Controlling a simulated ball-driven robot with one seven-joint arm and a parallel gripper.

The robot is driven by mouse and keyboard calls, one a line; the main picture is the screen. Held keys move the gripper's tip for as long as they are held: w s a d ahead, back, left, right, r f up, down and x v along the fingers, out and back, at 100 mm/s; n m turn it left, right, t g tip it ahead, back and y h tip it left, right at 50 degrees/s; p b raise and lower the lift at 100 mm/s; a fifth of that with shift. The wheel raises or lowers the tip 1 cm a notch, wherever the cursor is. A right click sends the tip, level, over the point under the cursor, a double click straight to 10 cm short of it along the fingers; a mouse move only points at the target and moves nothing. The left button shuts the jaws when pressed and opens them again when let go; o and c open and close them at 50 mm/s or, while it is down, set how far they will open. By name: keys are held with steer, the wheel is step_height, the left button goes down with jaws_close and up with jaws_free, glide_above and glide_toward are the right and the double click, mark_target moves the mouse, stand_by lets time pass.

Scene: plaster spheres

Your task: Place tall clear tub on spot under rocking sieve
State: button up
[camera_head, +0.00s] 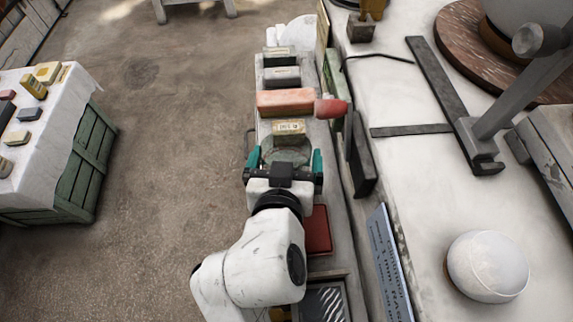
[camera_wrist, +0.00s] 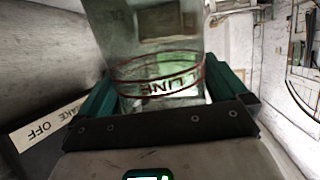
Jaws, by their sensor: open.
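The tall clear tub (camera_wrist: 160,45) fills the upper middle of the wrist view. It is see-through, with red rings and lettering that reads partly "LINE". It also shows faintly in the head view (camera_head: 288,154), beyond my wrist. My gripper (camera_head: 286,160) is open, with one teal finger on each side of the tub. In the wrist view the gripper (camera_wrist: 165,90) straddles the tub's lower part. I cannot tell whether either finger touches it. I cannot make out the rocking sieve or the spot under it in either view.
A narrow bench holds a yellowish labelled block (camera_head: 289,128), a salmon block (camera_head: 285,102) and a red item (camera_head: 318,230). A white-topped table (camera_head: 420,130) with a plaster dome (camera_head: 487,266) stands right. A cloth-covered crate (camera_head: 75,165) stands left across open floor.

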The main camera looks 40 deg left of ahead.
steer(key=shift+c, duration=0.5)
steer(key=shift+r, duration=0.1)
steer(key=c, duration=0.8)
